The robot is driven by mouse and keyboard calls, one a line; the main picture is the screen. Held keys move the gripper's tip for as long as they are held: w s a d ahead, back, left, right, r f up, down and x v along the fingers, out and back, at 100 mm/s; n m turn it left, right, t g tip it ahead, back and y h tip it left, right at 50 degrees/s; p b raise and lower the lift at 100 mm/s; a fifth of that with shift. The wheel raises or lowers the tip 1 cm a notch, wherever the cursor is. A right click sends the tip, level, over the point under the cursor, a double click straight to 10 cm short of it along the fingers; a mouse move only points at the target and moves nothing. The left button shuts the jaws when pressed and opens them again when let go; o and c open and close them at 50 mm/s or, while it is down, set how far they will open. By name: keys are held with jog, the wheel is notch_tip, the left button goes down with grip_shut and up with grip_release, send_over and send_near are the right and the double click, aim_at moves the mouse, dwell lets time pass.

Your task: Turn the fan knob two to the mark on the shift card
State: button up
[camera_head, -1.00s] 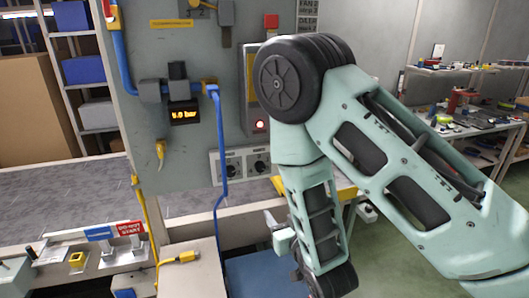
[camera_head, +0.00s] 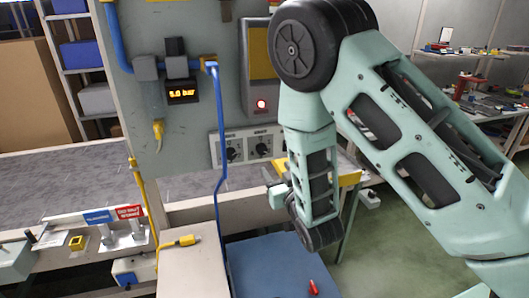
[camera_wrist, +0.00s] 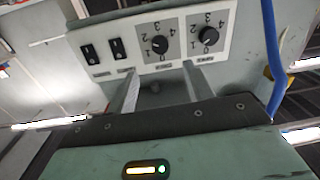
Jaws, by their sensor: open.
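A pale panel (camera_head: 222,163) with two black dial knobs is on the grey wall, left of my arm in the head view. The wrist view shows it upside down, with a nearer knob (camera_wrist: 160,44) and a second knob (camera_wrist: 208,36), each ringed by numbers. The labels are too small to read surely. My gripper (camera_wrist: 163,68) is open and empty. Its fingertips lie either side of the nearer knob's dial in the picture, apart from the knob as far as I can tell. In the head view my gripper is largely hidden. The shift card is not in view.
Two black rocker switches (camera_wrist: 101,51) sit beside the knobs. A blue hose (camera_head: 221,130) hangs close to the panel. A lit red button (camera_head: 261,104) and a pressure display (camera_head: 183,93) are above. A blue surface (camera_head: 262,262) lies below, with a red object (camera_head: 313,287).

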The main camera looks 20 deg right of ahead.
aim_at(263, 151)
jog(key=w+p, duration=0.1)
jog(key=w, duration=0.2)
jog(key=w+p, duration=0.1)
jog(key=w, duration=0.3)
jog(key=w+p, duration=0.1)
jog(key=w, duration=0.2)
jog(key=shift+w+a, duration=0.2)
jog(key=shift+a, duration=0.1)
jog(key=c, duration=1)
